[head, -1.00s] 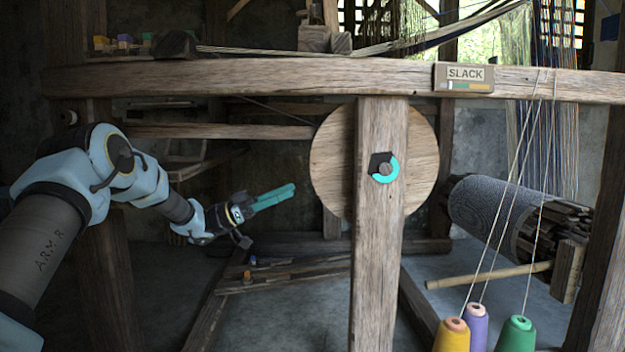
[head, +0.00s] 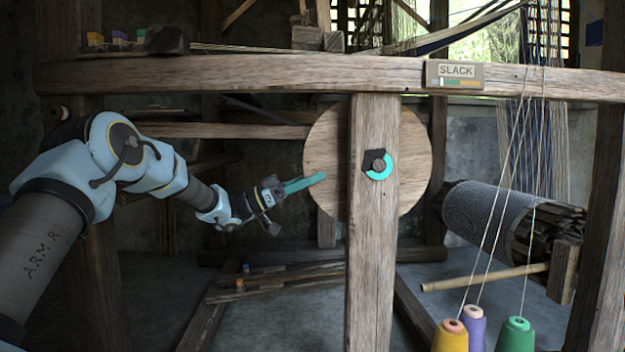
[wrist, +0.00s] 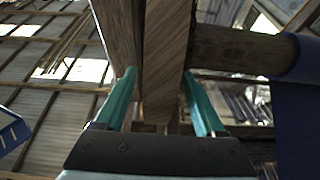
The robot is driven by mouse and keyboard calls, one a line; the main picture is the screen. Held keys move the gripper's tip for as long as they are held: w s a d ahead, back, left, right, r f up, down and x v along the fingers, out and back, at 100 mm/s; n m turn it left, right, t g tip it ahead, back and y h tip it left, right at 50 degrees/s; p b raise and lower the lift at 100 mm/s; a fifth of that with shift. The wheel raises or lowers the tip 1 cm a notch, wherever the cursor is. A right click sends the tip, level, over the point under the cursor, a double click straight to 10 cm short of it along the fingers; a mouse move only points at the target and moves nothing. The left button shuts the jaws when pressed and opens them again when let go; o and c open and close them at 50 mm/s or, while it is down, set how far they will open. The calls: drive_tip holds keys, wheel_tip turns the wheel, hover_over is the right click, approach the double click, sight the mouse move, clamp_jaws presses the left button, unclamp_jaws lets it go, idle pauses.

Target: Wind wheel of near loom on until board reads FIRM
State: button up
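The wooden wheel (head: 328,165) is a round disc behind the loom's upright post (head: 374,240). A hub with a teal arc and a dark piece (head: 378,165) shows on the post in front of it. The board (head: 455,74) on the top beam reads SLACK, above a small coloured scale. My gripper (head: 318,178) reaches from the left, its teal fingertips at or near the wheel's left edge; contact cannot be told. In the wrist view, the gripper's two teal fingers (wrist: 160,95) are apart, with wood (wrist: 167,50) seen between and beyond them.
The top beam (head: 250,75) runs across above my arm. Yellow, purple and green thread cones (head: 515,335) stand at the lower right, with threads rising. A dark cloth roll (head: 490,215) and a pole (head: 480,277) lie right of the post. Sticks (head: 280,280) lie low behind.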

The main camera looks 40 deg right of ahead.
clamp_jaws()
idle(0.3)
idle(0.9)
